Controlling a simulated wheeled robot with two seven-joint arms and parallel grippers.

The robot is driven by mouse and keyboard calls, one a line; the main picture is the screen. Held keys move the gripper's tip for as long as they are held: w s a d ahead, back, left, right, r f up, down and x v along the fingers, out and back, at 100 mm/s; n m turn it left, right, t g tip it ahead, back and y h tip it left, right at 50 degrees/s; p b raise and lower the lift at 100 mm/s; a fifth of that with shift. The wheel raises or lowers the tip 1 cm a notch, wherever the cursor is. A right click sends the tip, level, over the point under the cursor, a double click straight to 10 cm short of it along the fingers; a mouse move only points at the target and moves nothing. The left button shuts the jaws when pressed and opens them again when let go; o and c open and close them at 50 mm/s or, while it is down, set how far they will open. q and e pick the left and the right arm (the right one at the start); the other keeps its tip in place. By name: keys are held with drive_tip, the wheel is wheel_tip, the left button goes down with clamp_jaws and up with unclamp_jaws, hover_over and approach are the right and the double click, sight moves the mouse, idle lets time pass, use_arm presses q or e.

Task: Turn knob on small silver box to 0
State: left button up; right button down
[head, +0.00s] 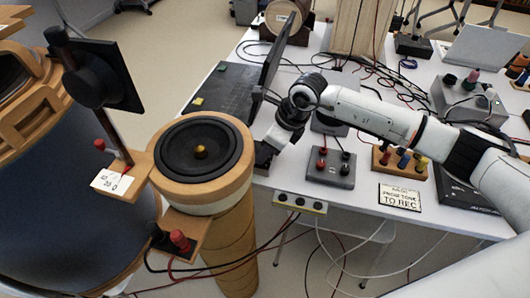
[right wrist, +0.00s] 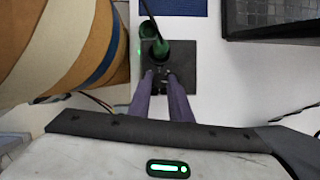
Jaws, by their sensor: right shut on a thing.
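My right gripper (head: 270,148) reaches down at the left end of the table, just right of the round speaker. In the right wrist view its two fingers (right wrist: 165,84) are closed together on a small dark knob (right wrist: 160,73). In the head view this box (head: 262,161) is mostly hidden by the gripper, and the knob is hidden. I cannot read any dial marks or the knob's setting. My left gripper is not in view.
The speaker (head: 200,148) on its wooden column stands close left of the gripper. A black laptop (head: 232,92) lies behind. A grey terminal box (head: 330,167), a wooden block (head: 400,162) with coloured posts and a sign (head: 400,197) are to the right. Cables cross the table.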

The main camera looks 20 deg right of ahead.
drive_tip(key=n+b, duration=0.3)
drive_tip(key=shift+w+f+g+y+b, duration=0.2)
drive_tip(key=shift+g+y+b, duration=0.1)
drive_tip(key=shift+g+y, duration=0.1)
drive_tip(key=shift+n+b, duration=0.4)
drive_tip(key=shift+b, duration=0.05)
drive_tip(key=shift+w+r+n+g+b, duration=0.1)
drive_tip(key=shift+n+g+b, duration=0.5)
drive_tip(key=shift+n+b, duration=0.6)
drive_tip(key=shift+n+y+b, duration=0.3)
drive_tip(key=shift+n+b, duration=0.15)
drive_tip(key=shift+n, duration=0.15)
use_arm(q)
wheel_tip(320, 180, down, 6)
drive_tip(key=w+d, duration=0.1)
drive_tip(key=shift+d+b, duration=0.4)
use_arm(e)
drive_tip(key=shift+r+n+g, duration=0.15)
drive_tip(key=shift+n+g, duration=0.25)
drive_tip(key=shift+n, duration=0.1)
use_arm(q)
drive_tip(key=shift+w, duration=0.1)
use_arm(e)
drive_tip(key=shift+r, duration=0.1)
drive_tip(key=c, duration=1.6)
unclamp_jaws()
